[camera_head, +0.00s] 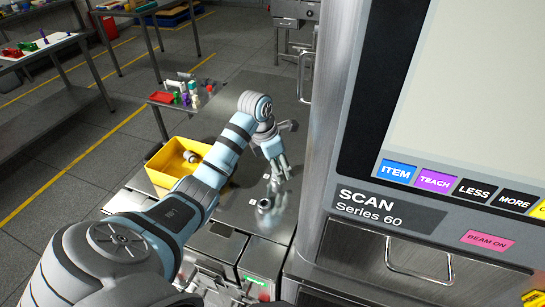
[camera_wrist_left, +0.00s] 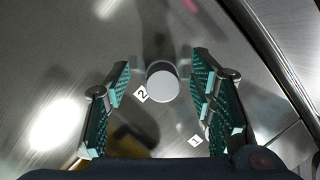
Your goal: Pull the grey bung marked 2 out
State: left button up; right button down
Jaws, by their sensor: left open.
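The grey bung (camera_wrist_left: 163,82) shows in the left wrist view as a pale round top on a darker cylinder, standing on a shiny metal surface. A white tag marked 2 (camera_wrist_left: 141,95) lies beside it. My left gripper (camera_wrist_left: 160,70) is open, its two teal-padded fingers to the left and right of the bung, with visible gaps. In the head view my left gripper (camera_head: 279,168) points down over the metal bench, and I cannot make out the bung clearly there. My right gripper is not in view.
A tag marked 1 (camera_wrist_left: 196,139) lies nearby on the metal. A yellow bin (camera_head: 163,176) stands left of my arm. The tall scanner cabinet (camera_head: 345,205) closes off the right side.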

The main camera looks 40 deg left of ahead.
pick_arm(q)
jog(key=shift+w+a+f, duration=0.1)
jog(key=shift+w, duration=0.05)
jog(key=shift+s+r, duration=0.25)
jog(key=shift+s, duration=0.25)
jog(key=c, duration=0.3)
jog(key=shift+s+r, duration=0.15)
jog(key=shift+s, duration=0.15)
jog(key=c, duration=0.6)
grip_shut()
jog(key=shift+o, duration=1)
grip_release()
jog(key=shift+w, duration=0.1)
grip_shut()
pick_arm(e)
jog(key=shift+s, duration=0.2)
pick_arm(q)
jog(key=shift+w+r+p, duration=0.15)
jog(key=shift+r+p, duration=0.25)
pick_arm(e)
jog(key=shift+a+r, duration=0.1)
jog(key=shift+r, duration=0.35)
